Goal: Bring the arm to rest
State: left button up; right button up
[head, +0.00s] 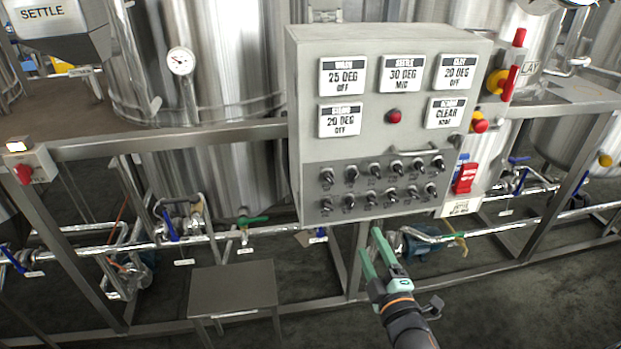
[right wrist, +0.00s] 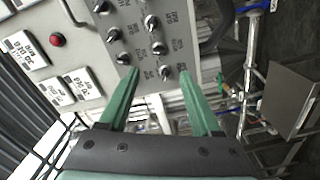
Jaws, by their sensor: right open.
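My right gripper (head: 376,258) is in the lower middle of the head view, below the grey control panel (head: 300,120). Its two green fingers are apart with nothing between them. In the right wrist view the open fingers (right wrist: 160,95) point toward the panel's lower edge and its rows of black knobs (right wrist: 124,58). The gripper looks apart from the panel. My left gripper is not in view.
Steel tanks (head: 235,60) stand behind a metal frame with pipes and valves. A small steel table (head: 232,287) stands at the lower left of the panel. A red button (head: 394,116) is on the panel. Floor (head: 500,310) at the lower right is clear.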

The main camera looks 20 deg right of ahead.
jog(key=s+a+f+m+g+y+p, duration=0.6)
jog(key=s+a+f+m+g+p, duration=0.1)
jog(key=s+a+f, duration=0.8)
jog(key=shift+s+m+g+y, duration=0.2)
jog(key=shift+m+g+y, duration=0.25)
jog(key=shift+m, duration=0.55)
jog(key=shift+f, duration=0.1)
